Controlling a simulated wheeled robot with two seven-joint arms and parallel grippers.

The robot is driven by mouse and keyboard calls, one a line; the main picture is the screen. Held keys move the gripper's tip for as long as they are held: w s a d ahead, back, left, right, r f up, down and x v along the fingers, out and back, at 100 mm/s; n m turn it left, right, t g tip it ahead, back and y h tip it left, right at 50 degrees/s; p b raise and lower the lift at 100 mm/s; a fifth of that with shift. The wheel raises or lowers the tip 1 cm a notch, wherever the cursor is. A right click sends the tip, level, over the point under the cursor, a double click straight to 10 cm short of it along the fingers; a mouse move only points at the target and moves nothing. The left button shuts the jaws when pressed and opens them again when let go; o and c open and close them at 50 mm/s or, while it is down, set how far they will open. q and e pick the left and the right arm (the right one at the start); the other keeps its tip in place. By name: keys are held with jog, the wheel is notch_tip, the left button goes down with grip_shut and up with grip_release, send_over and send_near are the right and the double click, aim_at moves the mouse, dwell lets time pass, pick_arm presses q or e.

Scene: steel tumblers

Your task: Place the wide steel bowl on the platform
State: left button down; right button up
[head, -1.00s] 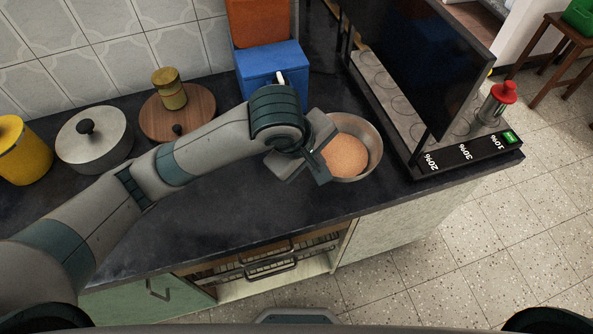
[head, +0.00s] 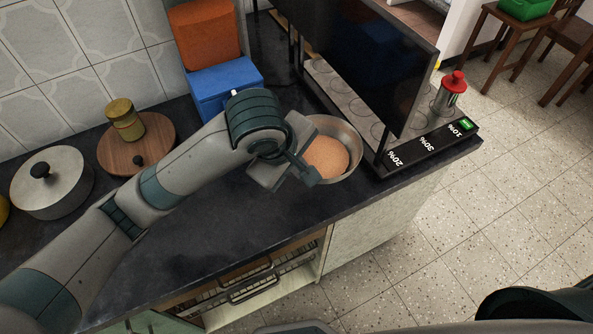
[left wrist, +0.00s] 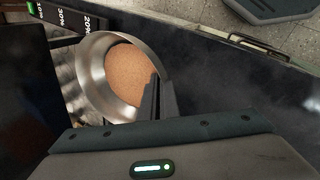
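The wide steel bowl (head: 352,140) is at the right part of the dark counter, with a round tan mass inside. My left gripper (head: 305,172) is at its near left rim. In the left wrist view, the two dark fingers (left wrist: 158,100) are close together on the rim of the bowl (left wrist: 92,75). Whether the bowl's base touches the counter is hard to tell. The platform (head: 405,150) is a low stand right of the bowl, with circles on top and a black front strip marked with percentages. A small gap separates them. My right gripper is not visible.
A tall dark panel (head: 375,60) stands upright along the platform. A blue box (head: 222,88), a wooden board (head: 160,150) and a lidded pot (head: 65,190) are to the left on the counter.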

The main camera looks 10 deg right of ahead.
pick_arm(q)
jog(key=a+r+m+g, duration=0.1)
jog(key=a+m, duration=0.3)
jog(key=a, duration=1)
jog(key=a+r+m+g+h, duration=0.1)
jog(key=a+m, duration=0.3)
jog(key=a, duration=0.9)
jog(key=shift+s+a+r+g, duration=0.2)
jog(key=shift+a+r+g, duration=0.1)
jog(key=shift+a+g, duration=0.15)
